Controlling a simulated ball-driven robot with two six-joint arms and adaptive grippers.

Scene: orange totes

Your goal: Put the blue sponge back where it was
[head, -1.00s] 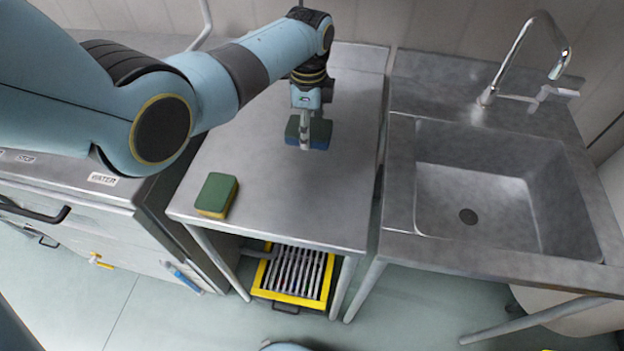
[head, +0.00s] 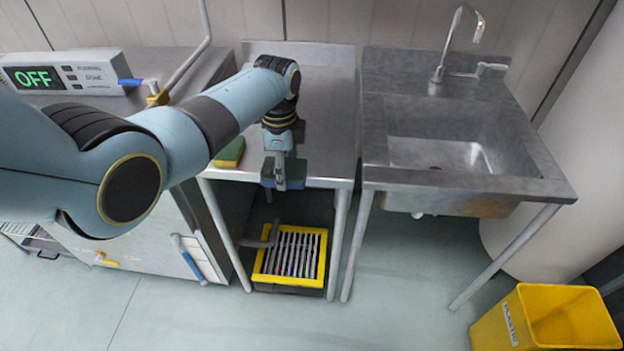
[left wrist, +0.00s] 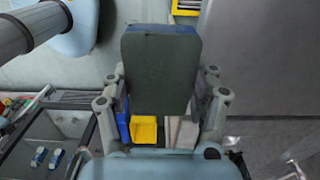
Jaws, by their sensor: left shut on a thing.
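The blue sponge (head: 297,173), with a dark green scouring side, is held in my left gripper (head: 280,181). In the head view it overlaps the front edge of the steel table (head: 325,120); I cannot tell how high above or in front of that edge it is. In the left wrist view the sponge (left wrist: 160,70) shows its dark flat face and a thin blue edge, between the two fingers of the left gripper (left wrist: 162,100). My right gripper is in neither view.
A green-and-yellow sponge (head: 231,152) lies at the table's front left. A yellow-rimmed crate (head: 290,283) with a slatted rack is below the table. A sink (head: 450,150) stands to the right, a yellow bin (head: 545,325) on the floor, and a machine reading OFF (head: 62,77) at left.

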